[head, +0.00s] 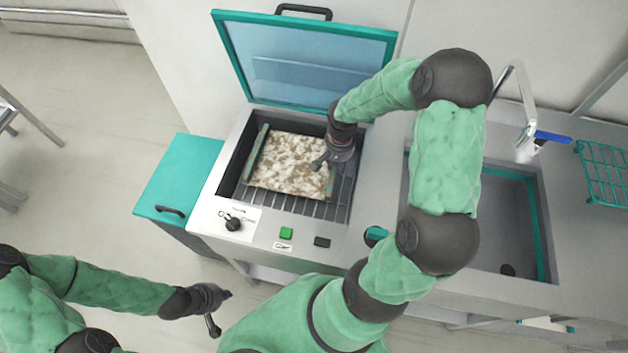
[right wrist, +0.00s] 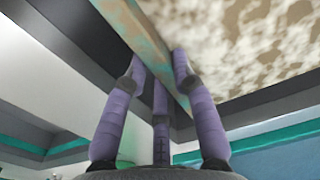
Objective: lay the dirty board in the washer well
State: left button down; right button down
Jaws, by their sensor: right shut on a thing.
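The dirty board (head: 285,165) is pale with brown blotches and has worn green strips along its left and right edges. In the head view it is within the opening of the washer well (head: 300,204), over the rack bars. I cannot tell whether it touches the bars. My right gripper (head: 327,166) is shut on the board's right edge. In the right wrist view its purple fingers (right wrist: 158,75) close around the worn edge strip, and the board's blotched face (right wrist: 235,40) shows beyond. My left gripper (head: 221,312) is open and empty, in front of the washer, away from the board.
The washer's teal-framed glass lid (head: 310,62) stands open behind the well. A knob (head: 233,223) and a green button (head: 286,233) are on its front panel. A teal-topped cabinet (head: 175,178) is at left. A sink (head: 505,235) with a tap (head: 524,140) is at right.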

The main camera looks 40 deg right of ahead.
notch_tip(320, 180, down, 9)
jog(key=shift+f+b, duration=0.1)
jog(key=shift+b, duration=0.9)
jog(key=shift+f, duration=0.1)
jog(key=c, duration=1)
grip_release()
jog(key=shift+r, duration=0.5)
notch_tip(320, 180, up, 11)
jog(key=p, duration=0.2)
jog(key=shift+r+p, duration=0.2)
jog(key=shift+p, duration=0.2)
